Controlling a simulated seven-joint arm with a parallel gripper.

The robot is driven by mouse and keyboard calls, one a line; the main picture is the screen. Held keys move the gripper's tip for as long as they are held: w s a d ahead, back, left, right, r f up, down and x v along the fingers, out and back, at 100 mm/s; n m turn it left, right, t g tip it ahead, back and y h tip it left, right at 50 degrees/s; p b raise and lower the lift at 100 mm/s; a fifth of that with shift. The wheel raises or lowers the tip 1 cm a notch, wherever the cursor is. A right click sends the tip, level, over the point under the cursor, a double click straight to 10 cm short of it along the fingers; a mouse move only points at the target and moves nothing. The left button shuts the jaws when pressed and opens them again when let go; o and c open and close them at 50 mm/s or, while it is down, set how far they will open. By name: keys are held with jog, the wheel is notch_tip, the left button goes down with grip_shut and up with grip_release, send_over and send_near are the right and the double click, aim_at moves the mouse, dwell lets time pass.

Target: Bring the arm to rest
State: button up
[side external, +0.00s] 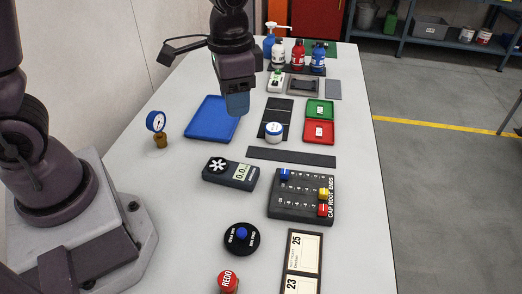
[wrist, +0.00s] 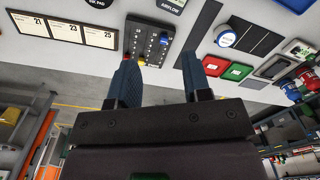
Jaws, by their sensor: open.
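My gripper (side external: 237,103) hangs from my arm above the far half of the white table (side external: 345,222), over the edge of a blue tray (side external: 207,128). In the wrist view my gripper's two dark blue fingers (wrist: 159,82) stand apart with nothing between them. It is clear of the table top, and no object touches it in either view.
A pressure gauge (side external: 156,122) stands at the left. Several bottles (side external: 298,54) stand at the back. Green (side external: 320,108) and red (side external: 319,131) trays lie right.

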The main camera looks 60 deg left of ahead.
jog(key=s+a+r+n+t, duration=0.3)
jog(key=s+r+t, duration=0.2)
jog(key=s+r, duration=0.6)
jog(key=shift+s+a+r+n, duration=0.15)
jog(key=shift+s+a+n, duration=0.2)
jog(key=shift+s, duration=0.4)
jog(key=shift+o, duration=0.2)
dwell(1.6)
